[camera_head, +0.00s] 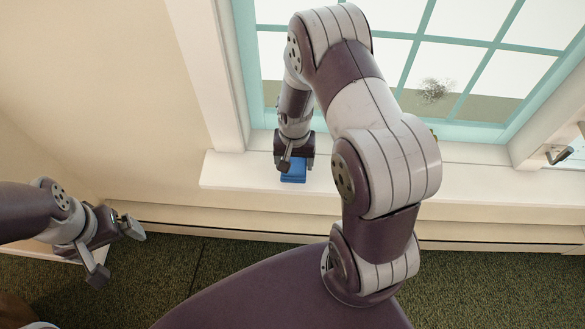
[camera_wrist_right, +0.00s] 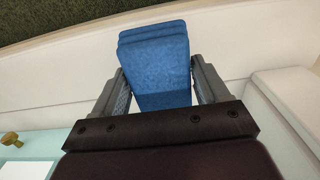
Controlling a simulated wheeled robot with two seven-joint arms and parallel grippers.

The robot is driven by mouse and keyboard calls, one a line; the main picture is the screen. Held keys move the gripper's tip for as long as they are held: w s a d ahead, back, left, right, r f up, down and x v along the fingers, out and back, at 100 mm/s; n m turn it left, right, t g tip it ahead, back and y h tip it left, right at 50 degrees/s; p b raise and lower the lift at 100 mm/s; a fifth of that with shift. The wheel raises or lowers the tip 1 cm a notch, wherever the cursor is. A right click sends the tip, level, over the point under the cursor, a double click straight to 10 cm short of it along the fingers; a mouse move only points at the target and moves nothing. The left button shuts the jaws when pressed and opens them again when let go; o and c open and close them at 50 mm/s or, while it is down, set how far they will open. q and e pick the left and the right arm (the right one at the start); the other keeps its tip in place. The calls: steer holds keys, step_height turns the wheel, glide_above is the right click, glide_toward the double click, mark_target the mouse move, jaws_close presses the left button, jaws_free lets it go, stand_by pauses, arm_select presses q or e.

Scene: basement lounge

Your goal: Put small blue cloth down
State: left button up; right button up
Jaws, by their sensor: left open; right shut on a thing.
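The small blue cloth (camera_head: 293,172) is folded and shows below my right gripper (camera_head: 293,158) at the white window sill (camera_head: 240,172). In the right wrist view the cloth (camera_wrist_right: 158,65) sits between the two fingers of my right gripper (camera_wrist_right: 160,85), which is shut on it. I cannot tell whether the cloth touches the sill. My left gripper (camera_head: 118,252) is open and empty at the lower left, in front of the wall and above the floor.
A window with a teal frame (camera_head: 405,70) stands behind the sill, with a dark smudge (camera_head: 434,91) on its glass. The sill is bare left of the cloth. Dark green carpet (camera_head: 480,285) covers the floor.

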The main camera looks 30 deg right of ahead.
mark_target(294, 169)
steer(key=shift+f, duration=2.1)
steer(key=shift+f+b, duration=0.1)
steer(key=shift+b, duration=0.25)
steer(key=o, duration=1.1)
steer(key=shift+c, duration=0.2)
